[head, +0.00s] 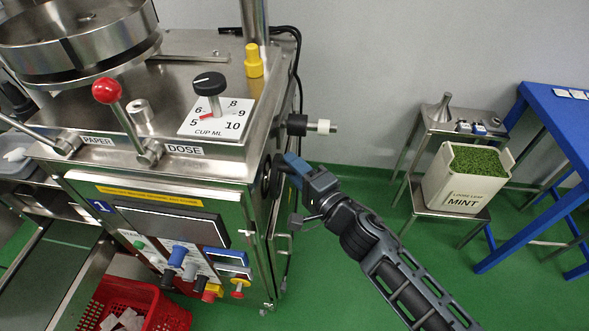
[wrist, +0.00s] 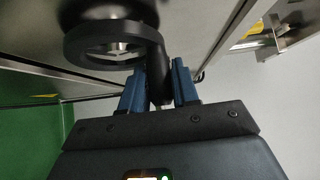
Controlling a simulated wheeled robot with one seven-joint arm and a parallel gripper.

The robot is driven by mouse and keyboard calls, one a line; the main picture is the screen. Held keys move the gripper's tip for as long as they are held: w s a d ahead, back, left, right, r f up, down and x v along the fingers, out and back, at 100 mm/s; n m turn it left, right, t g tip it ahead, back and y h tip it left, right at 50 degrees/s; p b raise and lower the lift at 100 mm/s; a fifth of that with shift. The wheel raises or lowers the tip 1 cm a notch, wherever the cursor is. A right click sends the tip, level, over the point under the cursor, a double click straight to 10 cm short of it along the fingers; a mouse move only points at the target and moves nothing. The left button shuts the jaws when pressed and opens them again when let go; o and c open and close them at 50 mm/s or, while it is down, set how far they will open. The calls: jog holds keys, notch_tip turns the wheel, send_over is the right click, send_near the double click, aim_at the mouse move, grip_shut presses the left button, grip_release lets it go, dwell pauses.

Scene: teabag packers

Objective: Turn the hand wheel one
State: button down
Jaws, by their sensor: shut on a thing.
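The hand wheel (wrist: 84,46) is a black ring with a metal hub on the side of the steel machine. In the head view the wheel (head: 267,178) shows edge-on at the machine's right side, partly hidden by my gripper (head: 287,165). In the wrist view my gripper (wrist: 159,88) has its two blue fingers on either side of the wheel's black handle (wrist: 157,70). It is shut on that handle, at the right of the wheel's rim. The machine's front (head: 150,220) bears a blue sign with a 1.
A black dose knob (head: 209,84) and a red ball lever (head: 106,91) sit on the machine top. A shaft with a white end (head: 322,126) sticks out above my gripper. A steel stand with a mint bin (head: 465,178) and a blue table (head: 560,115) stand right; green floor lies between.

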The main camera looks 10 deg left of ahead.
jog(key=shift+a, duration=0.1)
dwell(0.3)
jog(key=c, duration=1)
grip_release()
jog(key=shift+o, duration=0.2)
jog(key=shift+s+d, duration=0.4)
jog(key=shift+d, duration=0.25)
jog(key=v, duration=0.6)
jog(key=shift+s, duration=0.2)
